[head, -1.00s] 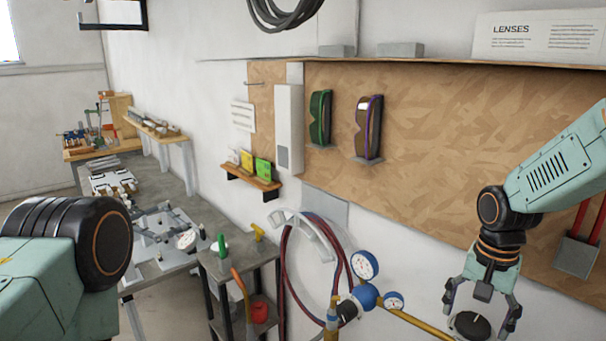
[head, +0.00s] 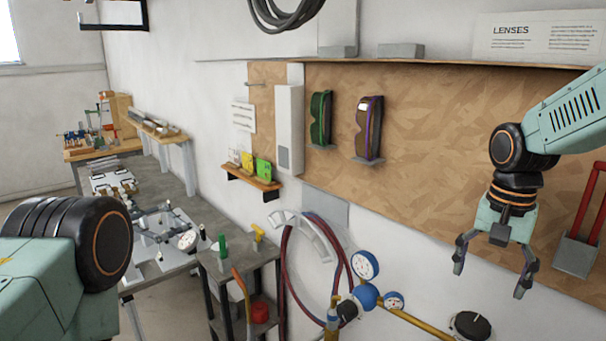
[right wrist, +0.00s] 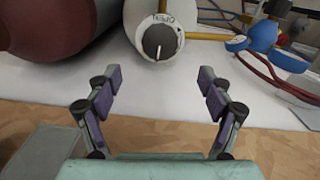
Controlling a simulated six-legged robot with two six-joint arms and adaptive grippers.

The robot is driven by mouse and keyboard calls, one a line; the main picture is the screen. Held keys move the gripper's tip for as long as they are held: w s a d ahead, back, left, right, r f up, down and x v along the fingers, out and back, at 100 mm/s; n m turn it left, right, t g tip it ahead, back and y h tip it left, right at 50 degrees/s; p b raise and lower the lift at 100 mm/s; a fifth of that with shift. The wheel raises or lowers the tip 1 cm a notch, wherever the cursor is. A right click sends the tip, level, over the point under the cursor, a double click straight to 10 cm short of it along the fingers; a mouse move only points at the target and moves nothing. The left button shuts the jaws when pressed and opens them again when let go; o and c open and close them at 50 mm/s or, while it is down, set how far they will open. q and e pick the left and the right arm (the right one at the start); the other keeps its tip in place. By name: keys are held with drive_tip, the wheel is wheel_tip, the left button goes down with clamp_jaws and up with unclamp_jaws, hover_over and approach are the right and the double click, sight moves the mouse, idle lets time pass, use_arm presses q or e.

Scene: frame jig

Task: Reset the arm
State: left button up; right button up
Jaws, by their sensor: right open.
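My right gripper (head: 491,280) hangs at the right in the head view, pointing down in front of the corkboard. Its fingers are spread and nothing is between them. A dark round knob (head: 470,326) lies below and to the left of it, apart from the fingers. In the right wrist view the open fingers (right wrist: 158,90) frame empty space, with a black dial knob on a white round face (right wrist: 160,42) beyond them. My left arm shows at the lower left of the head view, but its gripper is not in view.
The corkboard (head: 430,130) holds green goggles (head: 320,118) and purple-edged goggles (head: 368,128). Gauges (head: 365,264) and a yellow pipe (head: 425,322) run below. A grey holder with red handles (head: 576,252) is close right of my right gripper. A red cylinder (right wrist: 50,30) shows in the wrist view.

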sight(472, 321)
wheel_tip(472, 321, down, 9)
drive_tip(key=shift+d+f, duration=0.1)
drive_tip(key=shift+f, duration=0.2)
drive_tip(key=n, duration=0.5)
drive_tip(key=shift+w, duration=0.1)
drive_tip(key=n, duration=0.4)
drive_tip(key=shift+n, duration=0.3)
drive_tip(key=n, duration=0.4)
drive_tip(key=shift+a, duration=0.2)
drive_tip(key=n, duration=0.5)
drive_tip(key=shift+n, duration=0.4)
drive_tip(key=shift+r, duration=0.1)
